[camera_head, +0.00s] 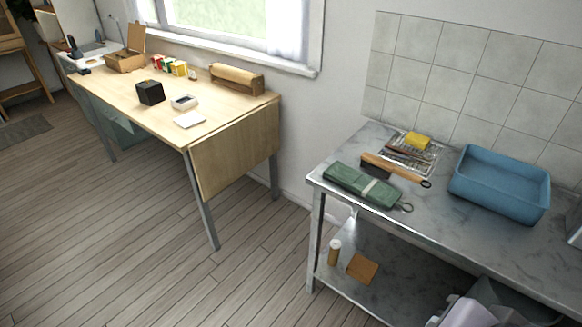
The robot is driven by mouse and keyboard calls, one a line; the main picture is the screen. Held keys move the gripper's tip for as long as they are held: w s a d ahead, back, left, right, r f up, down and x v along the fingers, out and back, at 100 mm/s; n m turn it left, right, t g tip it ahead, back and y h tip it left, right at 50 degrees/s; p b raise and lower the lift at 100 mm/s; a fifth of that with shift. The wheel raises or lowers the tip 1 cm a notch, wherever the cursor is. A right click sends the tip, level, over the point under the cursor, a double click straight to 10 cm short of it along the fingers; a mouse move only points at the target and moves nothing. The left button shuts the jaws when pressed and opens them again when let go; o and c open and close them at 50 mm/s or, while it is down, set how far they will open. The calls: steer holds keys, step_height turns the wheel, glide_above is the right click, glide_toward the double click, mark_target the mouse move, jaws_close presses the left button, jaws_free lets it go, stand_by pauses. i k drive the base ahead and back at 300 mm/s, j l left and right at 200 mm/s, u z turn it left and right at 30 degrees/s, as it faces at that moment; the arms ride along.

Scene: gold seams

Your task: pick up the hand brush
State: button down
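The hand brush (397,169) lies on the grey metal worktop (455,221) at the right. It has a long wooden handle pointing right, with a dark loop at its end, and dark bristles at its left end. A green rolled cloth case (350,182) with a pale band lies just in front of it. A rack (428,154) with slim tools and a yellow sponge lies just behind it. My gripper is not in view, and nothing is seen holding the brush.
A blue basin (500,183) stands right of the brush. Tiles (470,70) back the worktop. A bottle (334,252) and a brown block (361,268) are on the lower shelf. A wooden table (140,112) stands at left. The floor (130,225) between is clear.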

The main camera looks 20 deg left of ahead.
mark_target(383, 169)
steer(key=u, duration=0.35)
steer(key=i+u, duration=0.25)
steer(key=i, duration=0.2)
steer(key=i+u, duration=0.3)
steer(key=i, duration=0.15)
steer(key=i+l+u, duration=0.25)
steer(key=i, duration=0.2)
